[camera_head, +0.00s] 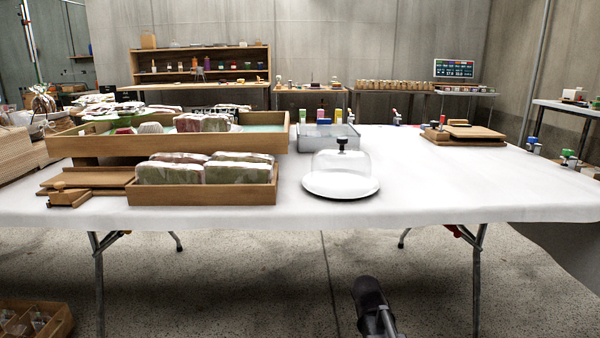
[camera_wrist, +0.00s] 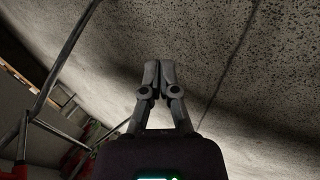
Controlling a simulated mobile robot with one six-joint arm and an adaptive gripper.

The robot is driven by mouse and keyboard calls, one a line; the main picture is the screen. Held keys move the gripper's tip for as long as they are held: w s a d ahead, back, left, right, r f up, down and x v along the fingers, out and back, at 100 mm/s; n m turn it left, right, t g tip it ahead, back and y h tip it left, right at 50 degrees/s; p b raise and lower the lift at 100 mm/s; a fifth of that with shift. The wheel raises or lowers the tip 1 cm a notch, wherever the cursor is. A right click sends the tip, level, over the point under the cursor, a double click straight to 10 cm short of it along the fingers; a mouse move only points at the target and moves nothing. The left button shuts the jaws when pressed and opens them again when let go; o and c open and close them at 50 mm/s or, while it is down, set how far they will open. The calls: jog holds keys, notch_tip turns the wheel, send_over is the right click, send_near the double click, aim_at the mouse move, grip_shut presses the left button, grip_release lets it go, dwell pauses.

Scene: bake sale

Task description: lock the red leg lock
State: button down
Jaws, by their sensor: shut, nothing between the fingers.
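A small red part (camera_head: 456,231) shows at the top of the table's right front leg, just under the cloth; it looks like the red leg lock, but it is too small to tell whether it is locked. My gripper (camera_wrist: 159,75) is shut and empty in the wrist view, with bare floor behind its fingertips. In the wrist view, red parts (camera_wrist: 21,158) lie by metal bars at the lower left, apart from the fingers; I cannot tell which is the lock. In the head view a dark part of my arm shows low, left of the right leg and below the tabletop.
The folding table (camera_head: 450,185) carries wooden trays (camera_head: 200,195), a glass dome (camera_head: 342,165) on a white plate (camera_head: 340,190) and boards (camera_head: 465,138). Its right front leg (camera_head: 478,290) stands on speckled floor. The floor beneath is largely open. A wooden crate (camera_head: 60,320) sits at lower left.

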jog(key=s+a+f+y, duration=0.2)
jog(key=s+a+y, duration=0.3)
jog(key=s+a, duration=0.15)
notch_tip(320, 180, up, 60)
jog(key=s+a+g+p, duration=0.1)
jog(key=s+p, duration=0.1)
jog(key=p, duration=5.7)
jog(key=shift+s+f+m+p, duration=0.25)
jog(key=shift+s+m+p, duration=0.05)
jog(key=shift+m, duration=0.1)
jog(key=shift+a, duration=0.1)
